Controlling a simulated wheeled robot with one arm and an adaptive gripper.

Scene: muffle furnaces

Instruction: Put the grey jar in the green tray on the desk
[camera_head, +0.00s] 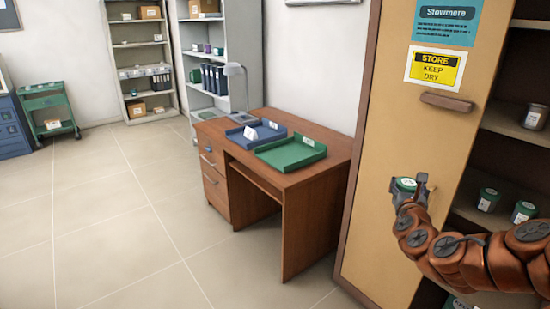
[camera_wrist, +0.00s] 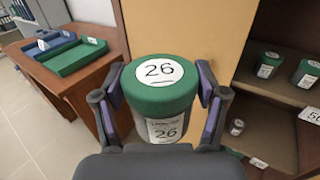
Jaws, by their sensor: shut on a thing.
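My gripper (camera_head: 412,187) is shut on a grey jar with a green lid, and it holds the jar upright in the air in front of the cabinet door. In the wrist view, the grey jar (camera_wrist: 162,95) has the number 26 on its lid and on its side label, with a finger of my gripper (camera_wrist: 160,98) on each side. The green tray (camera_head: 291,153) lies on the right part of the brown desk (camera_head: 290,183), apart from the jar and to its left. The tray also shows at the upper left of the wrist view (camera_wrist: 76,60), with a small white label on it.
A blue tray (camera_head: 254,134) lies beside the green one, with a lamp (camera_head: 234,84) behind. The tan sliding door (camera_head: 388,140) stands between desk and jar in the head view. Shelves with several green-lidded jars (camera_head: 488,200) are at right. The floor (camera_head: 120,220) left of the desk is clear.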

